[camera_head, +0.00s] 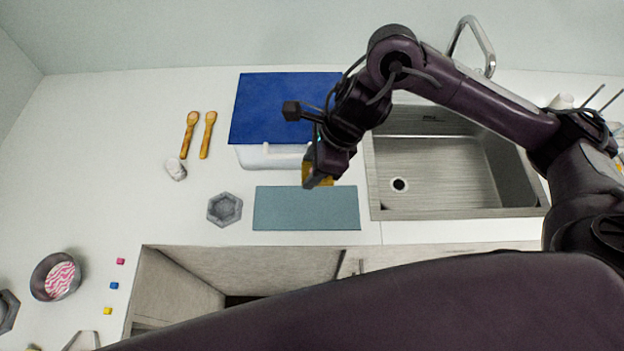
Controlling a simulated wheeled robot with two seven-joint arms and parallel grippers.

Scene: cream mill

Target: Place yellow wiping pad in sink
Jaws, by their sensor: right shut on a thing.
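The yellow wiping pad (322,176) is between the fingers of my right gripper (316,180), which is shut on it. Most of the pad is hidden by the gripper. The gripper holds it over the counter, at the near edge of a white container and the far edge of a teal mat, left of the sink. The steel sink (440,170) is at the right, with a round drain and an empty basin where it shows. My right arm reaches across its far side. My left gripper is not in view.
A blue board (285,105) lies behind the white container (265,156). The teal mat (280,208) lies in front. Two wooden spoons (198,135), a grey hexagonal dish (224,209) and a bowl (56,277) are to the left. A faucet (474,45) stands behind the sink.

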